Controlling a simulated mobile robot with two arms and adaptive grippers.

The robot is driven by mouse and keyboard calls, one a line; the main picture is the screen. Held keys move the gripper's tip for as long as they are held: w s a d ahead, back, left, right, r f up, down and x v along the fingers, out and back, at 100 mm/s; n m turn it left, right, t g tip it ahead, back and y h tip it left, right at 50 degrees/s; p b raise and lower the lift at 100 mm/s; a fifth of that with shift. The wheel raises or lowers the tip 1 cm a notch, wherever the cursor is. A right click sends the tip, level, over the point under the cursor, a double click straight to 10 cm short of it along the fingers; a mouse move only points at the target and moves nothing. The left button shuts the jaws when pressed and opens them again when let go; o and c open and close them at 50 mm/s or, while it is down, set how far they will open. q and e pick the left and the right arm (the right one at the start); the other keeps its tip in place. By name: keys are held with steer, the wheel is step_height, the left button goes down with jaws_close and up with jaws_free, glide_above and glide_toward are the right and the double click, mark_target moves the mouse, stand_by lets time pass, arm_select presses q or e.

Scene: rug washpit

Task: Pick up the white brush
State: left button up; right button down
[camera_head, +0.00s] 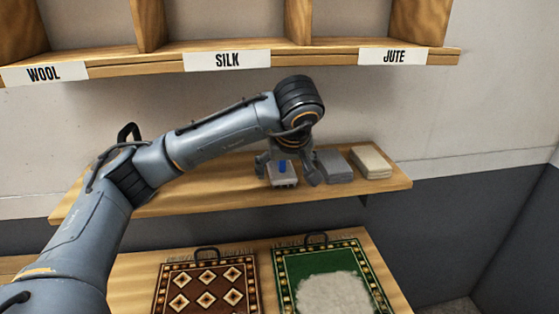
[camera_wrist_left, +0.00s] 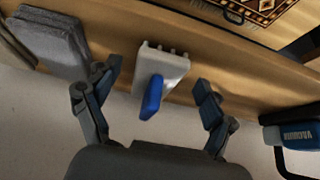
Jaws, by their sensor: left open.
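The white brush (camera_head: 283,181) has a pale block with a blue handle and sits on the wooden shelf below the labelled cubbies. In the left wrist view the white brush (camera_wrist_left: 165,66) lies between the two fingers, its blue handle pointing toward the gripper. My left gripper (camera_head: 288,172) is open around the brush from above, with a finger on each side. In the left wrist view my left gripper (camera_wrist_left: 158,80) shows gaps between both fingers and the brush. My right gripper is not in view.
A grey stack (camera_head: 334,165) and a beige stack (camera_head: 371,162) stand right of the brush on the shelf (camera_head: 215,194). Below are a brown rug (camera_head: 205,285) and a green rug (camera_head: 290,268).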

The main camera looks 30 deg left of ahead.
arm_select(q)
steer(key=shift+w+a+p, duration=0.3)
steer(key=shift+w+a, duration=0.45)
steer(key=shift+w, duration=0.25)
steer(key=w+a+p, duration=0.2)
steer(key=w, duration=0.1)
steer(key=shift+w+a+f, duration=0.1)
steer(key=shift+w+a, duration=0.2)
steer(key=shift+a, duration=0.1)
steer(key=shift+w+a+f+p, duration=0.1)
steer(key=shift+w+f+p, duration=0.15)
steer(key=shift+f, duration=0.25)
steer(key=shift+s, duration=0.1)
steer(key=c, duration=1.3)
